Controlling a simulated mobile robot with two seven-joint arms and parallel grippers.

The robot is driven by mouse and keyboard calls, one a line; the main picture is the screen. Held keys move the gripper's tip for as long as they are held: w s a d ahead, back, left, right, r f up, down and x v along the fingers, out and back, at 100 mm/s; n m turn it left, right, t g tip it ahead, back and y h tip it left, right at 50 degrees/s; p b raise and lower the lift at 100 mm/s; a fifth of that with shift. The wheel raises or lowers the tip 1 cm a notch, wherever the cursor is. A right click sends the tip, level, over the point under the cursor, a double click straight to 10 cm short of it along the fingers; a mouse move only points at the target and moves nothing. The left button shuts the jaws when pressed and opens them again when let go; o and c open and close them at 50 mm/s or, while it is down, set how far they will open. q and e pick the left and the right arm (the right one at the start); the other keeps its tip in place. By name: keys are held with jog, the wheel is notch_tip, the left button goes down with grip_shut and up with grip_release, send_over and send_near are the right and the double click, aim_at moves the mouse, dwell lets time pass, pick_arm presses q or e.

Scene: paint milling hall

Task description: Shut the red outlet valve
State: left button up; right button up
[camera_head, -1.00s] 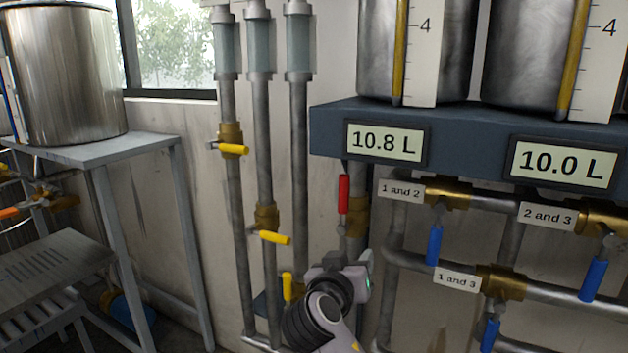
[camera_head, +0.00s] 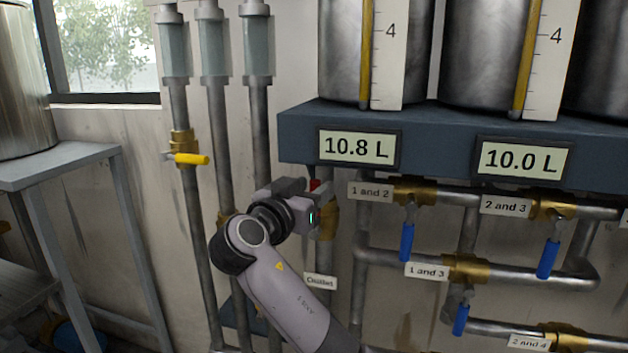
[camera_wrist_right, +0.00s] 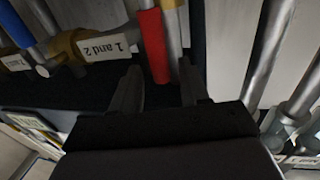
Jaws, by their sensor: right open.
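The red outlet valve handle (camera_head: 314,185) shows only as a small red patch behind my right gripper (camera_head: 317,208) in the head view. Its brass valve body (camera_head: 329,222) is partly hidden, on a vertical pipe under the 10.8 L display. In the right wrist view the red handle (camera_wrist_right: 153,45) is a long bar whose end reaches between the fingertips of my right gripper (camera_wrist_right: 160,70). The fingers are open, with a gap visible on the handle's right; I cannot tell whether the left finger touches it. My left gripper is out of view.
An "Outlet" label (camera_head: 320,281) is on the pipe below. Blue-handled valves (camera_head: 407,242) on brass and grey pipes stand to the right. A yellow-handled valve (camera_head: 190,159) is on the left pipes. The blue-grey tank shelf (camera_head: 450,125) overhangs the outlet valve. A metal table (camera_head: 60,160) is far left.

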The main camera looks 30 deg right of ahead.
jog(key=shift+x, duration=1.1)
grip_shut()
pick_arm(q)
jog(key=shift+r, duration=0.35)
